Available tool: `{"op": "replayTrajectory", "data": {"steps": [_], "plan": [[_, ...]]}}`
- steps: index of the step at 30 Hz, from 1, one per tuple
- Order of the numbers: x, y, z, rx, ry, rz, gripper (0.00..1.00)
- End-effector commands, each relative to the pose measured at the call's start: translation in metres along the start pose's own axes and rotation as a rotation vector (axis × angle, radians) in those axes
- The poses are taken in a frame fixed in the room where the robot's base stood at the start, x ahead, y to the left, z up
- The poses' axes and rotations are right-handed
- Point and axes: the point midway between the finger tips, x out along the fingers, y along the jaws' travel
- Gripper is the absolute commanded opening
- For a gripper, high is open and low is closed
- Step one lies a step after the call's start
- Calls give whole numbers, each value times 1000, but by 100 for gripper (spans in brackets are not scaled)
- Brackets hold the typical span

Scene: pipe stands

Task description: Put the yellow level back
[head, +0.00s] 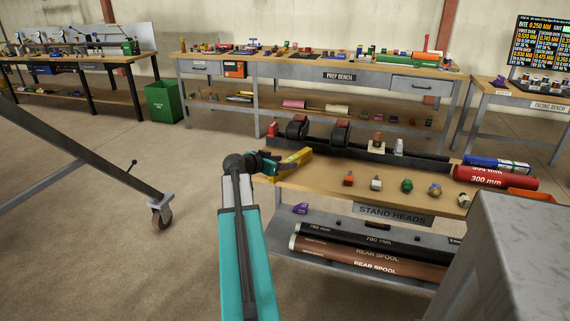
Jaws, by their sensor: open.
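The yellow level (297,156) is at the left end of the stand heads bench (325,190), just beyond the end of my arm. My gripper (277,165) is open and right beside the level, overlapping its left part in the picture. I cannot tell whether the fingers touch the level or stand around it. The level's left end is partly hidden by my gripper and wrist.
Several small stand heads (407,186) line the bench top to the right. A dark rail (425,160) with black stands runs behind. Red (495,177) and blue (497,163) cylinders lie at the right end. Long spools (370,255) fill the lower shelf. Open floor lies left.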

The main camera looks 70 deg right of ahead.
Motion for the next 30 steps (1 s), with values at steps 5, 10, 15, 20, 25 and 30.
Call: {"op": "replayTrajectory", "data": {"steps": [5, 10, 15, 20, 25, 30], "plan": [[-7, 0, 1, 0, 0, -1, 51], [-14, 0, 1, 0, 0, 0, 51], [-20, 0, 0, 0, 0, 0, 51], [-21, 0, 0, 0, 0, 0, 51], [-21, 0, 0, 0, 0, 0, 51], [-21, 0, 0, 0, 0, 0, 51]]}}
